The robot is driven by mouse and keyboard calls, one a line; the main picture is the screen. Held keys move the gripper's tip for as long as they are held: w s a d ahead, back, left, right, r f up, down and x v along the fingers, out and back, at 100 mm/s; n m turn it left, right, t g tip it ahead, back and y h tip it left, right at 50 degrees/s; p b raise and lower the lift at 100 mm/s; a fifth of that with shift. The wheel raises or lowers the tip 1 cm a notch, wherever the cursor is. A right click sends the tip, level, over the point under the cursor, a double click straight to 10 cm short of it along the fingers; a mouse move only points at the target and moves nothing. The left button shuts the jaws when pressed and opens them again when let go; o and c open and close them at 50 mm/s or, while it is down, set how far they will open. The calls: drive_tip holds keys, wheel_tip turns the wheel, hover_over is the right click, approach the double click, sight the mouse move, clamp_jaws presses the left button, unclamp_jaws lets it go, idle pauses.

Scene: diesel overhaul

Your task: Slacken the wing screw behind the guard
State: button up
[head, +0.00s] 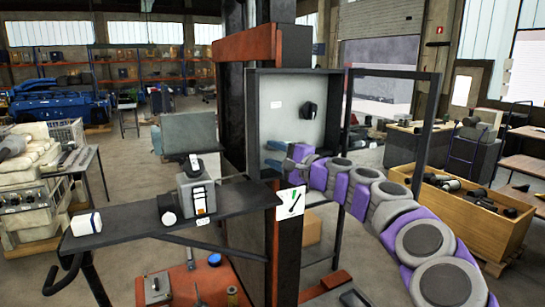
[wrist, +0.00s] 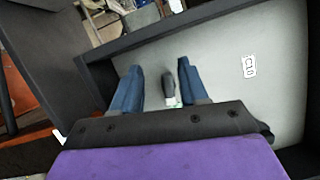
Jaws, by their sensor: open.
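A black knob-like part (head: 307,111), which looks like the wing screw, sits on the pale back panel (head: 290,88) of a dark open-fronted box. My gripper (head: 273,154) is inside the box front, below and left of that part, its blue fingers spread and empty. In the wrist view my gripper (wrist: 158,66) shows two blue fingers with a gap. A dark grey rounded part (wrist: 168,86) shows in that gap; I cannot tell whether it is the same screw. No contact is visible. A dark upright frame (head: 436,100), probably the guard, stands at the box's right side.
An orange-and-black post (head: 286,240) stands left of my arm. A dark shelf (head: 130,222) holds a grey device (head: 197,192) and a white cylinder (head: 86,223). A wooden crate (head: 470,222) of parts is at right. The box walls (wrist: 215,18) closely border my gripper.

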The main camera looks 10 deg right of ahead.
sight(270, 149)
drive_tip(key=shift+d, duration=1.1)
drive_tip(key=shift+w+a, duration=0.2)
drive_tip(key=shift+a, duration=0.55)
drive_tip(key=shift+w+a, duration=0.2)
drive_tip(key=shift+a, duration=0.5)
drive_tip(key=shift+w+a, duration=0.15)
drive_tip(key=shift+w, duration=0.2)
drive_tip(key=shift+w+d+p, duration=0.2)
drive_tip(key=shift+w+d, duration=0.1)
drive_tip(key=shift+d, duration=0.2)
drive_tip(key=shift+w+d+p, duration=0.2)
drive_tip(key=shift+w+d, duration=0.05)
drive_tip(key=shift+d, duration=0.25)
drive_tip(key=shift+w+a, duration=0.45)
drive_tip(key=shift+a, duration=0.25)
drive_tip(key=shift+s+a, duration=0.15)
drive_tip(key=shift+a, duration=0.15)
drive_tip(key=shift+d, duration=0.1)
